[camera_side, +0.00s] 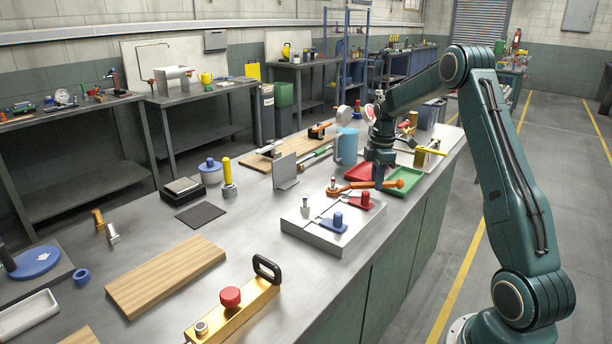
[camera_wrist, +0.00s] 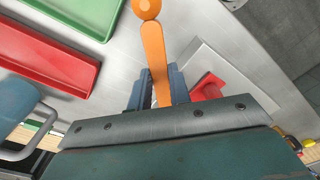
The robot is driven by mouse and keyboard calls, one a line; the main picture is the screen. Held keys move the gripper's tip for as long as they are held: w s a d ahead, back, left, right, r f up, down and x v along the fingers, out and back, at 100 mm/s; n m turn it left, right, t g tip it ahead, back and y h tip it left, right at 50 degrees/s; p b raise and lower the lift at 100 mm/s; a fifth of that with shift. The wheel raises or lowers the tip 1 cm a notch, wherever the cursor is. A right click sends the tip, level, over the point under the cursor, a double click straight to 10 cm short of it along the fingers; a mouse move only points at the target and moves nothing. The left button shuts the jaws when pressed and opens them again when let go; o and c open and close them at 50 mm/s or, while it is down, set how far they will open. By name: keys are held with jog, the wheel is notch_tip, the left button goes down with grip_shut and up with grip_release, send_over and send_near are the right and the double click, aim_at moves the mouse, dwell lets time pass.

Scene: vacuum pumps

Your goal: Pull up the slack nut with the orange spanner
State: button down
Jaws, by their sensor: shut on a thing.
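My gripper (camera_side: 378,180) is shut on the orange spanner (camera_side: 354,186), holding it near its middle above the pale block (camera_side: 310,241). The spanner lies roughly level, its round handle end (camera_side: 400,183) to the right. Its head reaches left to a small upright stud with a nut (camera_side: 332,182); I cannot tell whether it is around the nut or beside it. In the wrist view the spanner (camera_wrist: 153,50) runs up from between my gripper's fingers (camera_wrist: 161,88); its head and the nut are hidden there.
Behind are a red tray (camera_side: 358,173), a green tray (camera_side: 408,181) and a blue jug (camera_side: 347,146). The bench front edge is close on the right.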

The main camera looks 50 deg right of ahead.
jog(key=shift+s+a+r+m, duration=0.1)
jog(key=shift+s+a+m, duration=0.35)
jog(key=shift+a+m, duration=0.35)
dwell(0.5)
jog(key=shift+d+r, duration=0.1)
jog(key=shift+r, duration=2.5)
dwell(2.0)
jog(key=shift+r, duration=1.45)
